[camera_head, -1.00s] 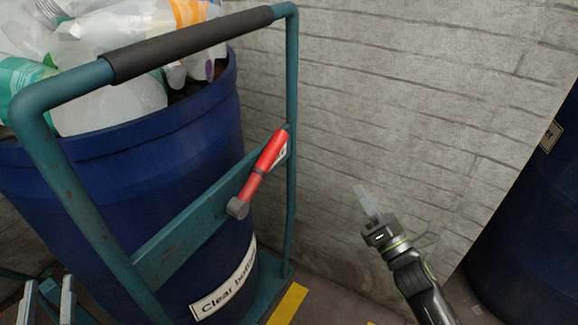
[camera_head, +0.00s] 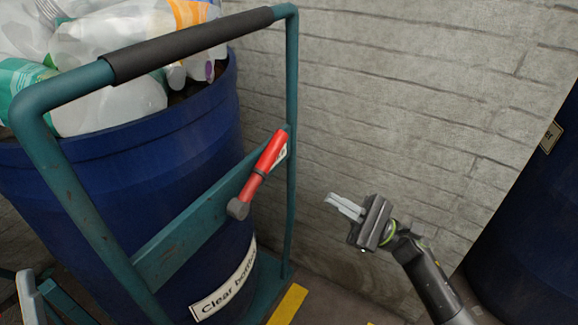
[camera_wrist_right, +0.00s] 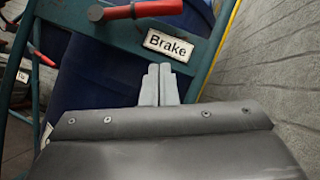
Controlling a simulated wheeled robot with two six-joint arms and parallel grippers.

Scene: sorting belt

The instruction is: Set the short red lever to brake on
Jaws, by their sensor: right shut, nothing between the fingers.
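The short red lever (camera_head: 265,160) sits on the teal cart's crossbar. In the head view it slants up and right from its grey pivot (camera_head: 238,209), its upper end by the right post. In the right wrist view the red lever (camera_wrist_right: 145,9) lies across the top, above a white "Brake" label (camera_wrist_right: 168,46). My right gripper (camera_head: 333,201) is shut and empty, right of the lever and apart from it, fingers pointing left toward the cart. Its closed fingers also show in the wrist view (camera_wrist_right: 158,72). Only a finger of my left gripper (camera_head: 30,296) shows at the lower left.
The cart's teal frame (camera_head: 291,90) with a black grip (camera_head: 190,45) stands around a blue barrel (camera_head: 150,160) of clear bottles. A brick wall (camera_head: 420,100) is behind. Another blue barrel (camera_head: 540,240) is at right. Free space lies between cart and right barrel.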

